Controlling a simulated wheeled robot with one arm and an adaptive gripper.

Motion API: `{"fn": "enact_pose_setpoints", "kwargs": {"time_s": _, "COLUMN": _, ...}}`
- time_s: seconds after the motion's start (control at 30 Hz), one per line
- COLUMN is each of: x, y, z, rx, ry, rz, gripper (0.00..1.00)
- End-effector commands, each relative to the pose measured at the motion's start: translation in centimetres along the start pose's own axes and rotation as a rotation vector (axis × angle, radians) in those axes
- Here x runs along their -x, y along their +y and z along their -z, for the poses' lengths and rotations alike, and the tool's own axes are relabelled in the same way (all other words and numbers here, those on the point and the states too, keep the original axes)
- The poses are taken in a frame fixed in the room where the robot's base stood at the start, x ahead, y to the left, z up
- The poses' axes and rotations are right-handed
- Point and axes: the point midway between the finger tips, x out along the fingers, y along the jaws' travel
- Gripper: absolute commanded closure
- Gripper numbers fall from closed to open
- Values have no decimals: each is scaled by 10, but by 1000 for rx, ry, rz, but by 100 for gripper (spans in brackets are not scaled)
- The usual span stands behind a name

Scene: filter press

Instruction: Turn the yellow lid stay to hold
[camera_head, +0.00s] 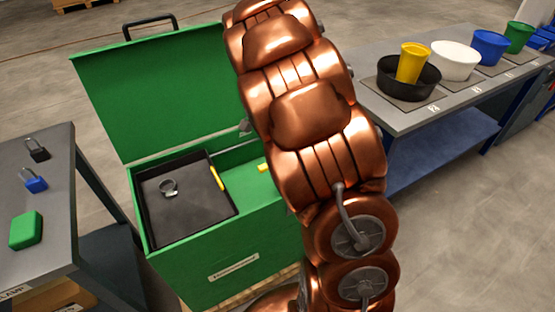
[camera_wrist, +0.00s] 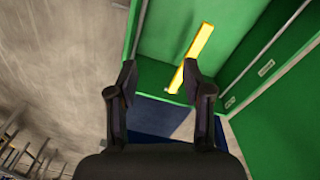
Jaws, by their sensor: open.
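A green chest (camera_head: 215,250) stands open with its lid (camera_head: 160,95) raised. In the wrist view a yellow bar (camera_wrist: 200,43), the lid stay, lies slanted along a green surface, with a small metallic piece at its lower end. My gripper (camera_wrist: 160,82) is open and empty. Its right fingertip is close to the lower part of the bar; I cannot tell whether they touch. In the head view a yellow strip (camera_head: 217,178) is at the black tray's right edge, and a small yellow piece (camera_head: 263,167) shows beside my arm. My arm hides the chest's right end and my gripper there.
The black tray (camera_head: 165,225) in the chest holds a grey ring-like item (camera_head: 168,187). A left table (camera_head: 55,190) carries padlocks and a green block (camera_head: 26,231). A right bench (camera_head: 400,125) carries a black pan (camera_head: 395,88) and several buckets. Open floor lies in front of the bench.

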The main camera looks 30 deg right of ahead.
Motion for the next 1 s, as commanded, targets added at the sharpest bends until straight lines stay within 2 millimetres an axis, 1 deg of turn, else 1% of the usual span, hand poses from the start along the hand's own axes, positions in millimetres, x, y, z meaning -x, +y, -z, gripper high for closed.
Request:
{"fn": "enact_pose_setpoints", "kwargs": {"time_s": 0.03, "x": -14, "y": -7, "z": 12, "rx": -43, "ry": -5, "rz": -3, "gripper": 50}}
{"fn": "enact_pose_setpoints", "kwargs": {"time_s": 0.2, "x": -49, "y": -34, "z": 45, "rx": -183, "ry": -13, "rz": 16, "gripper": 50}}
{"fn": "enact_pose_setpoints", "kwargs": {"time_s": 0.3, "x": -68, "y": -48, "z": 60, "rx": -250, "ry": -21, "rz": 29, "gripper": 50}}
{"fn": "enact_pose_setpoints", "kwargs": {"time_s": 0.4, "x": -84, "y": -57, "z": 70, "rx": -303, "ry": -34, "rz": 39, "gripper": 50}}
{"fn": "enact_pose_setpoints", "kwargs": {"time_s": 0.5, "x": -93, "y": -64, "z": 76, "rx": -336, "ry": -41, "rz": 48, "gripper": 50}}
{"fn": "enact_pose_setpoints", "kwargs": {"time_s": 0.6, "x": -98, "y": -68, "z": 79, "rx": -354, "ry": -45, "rz": 53, "gripper": 50}}
{"fn": "enact_pose_setpoints", "kwargs": {"time_s": 0.83, "x": -110, "y": -69, "z": 79, "rx": -360, "ry": -48, "rz": 52, "gripper": 50}}
{"fn": "enact_pose_setpoints", "kwargs": {"time_s": 1.0, "x": -131, "y": -69, "z": 77, "rx": -362, "ry": -52, "rz": 48, "gripper": 50}}
